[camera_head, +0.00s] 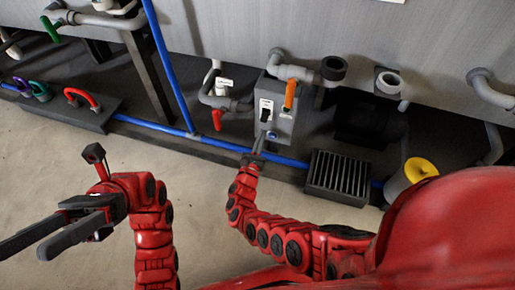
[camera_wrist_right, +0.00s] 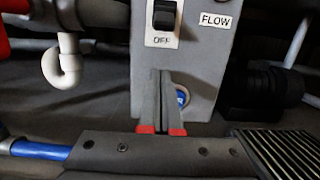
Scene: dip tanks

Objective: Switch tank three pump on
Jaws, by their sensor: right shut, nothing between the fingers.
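A grey control box (camera_head: 287,123) stands against the tank wall. It carries a black rocker switch (camera_head: 266,111) on a white plate. In the right wrist view the switch (camera_wrist_right: 164,14) shows at the top with "OFF" printed below it; its top is cut off, and I cannot tell its position. My right gripper (camera_head: 259,141) is shut and empty, with its fingertips (camera_wrist_right: 167,75) in front of the box, below the switch. I cannot tell whether they touch the box. My left gripper (camera_head: 22,243) is open and empty over the floor at left.
An orange handle (camera_head: 290,94) is right of the switch, and a red valve handle (camera_head: 217,119) is to the left. A "FLOW" label (camera_wrist_right: 215,20) is on the box. A blue pipe (camera_head: 285,160) and a black grate (camera_head: 340,175) lie below.

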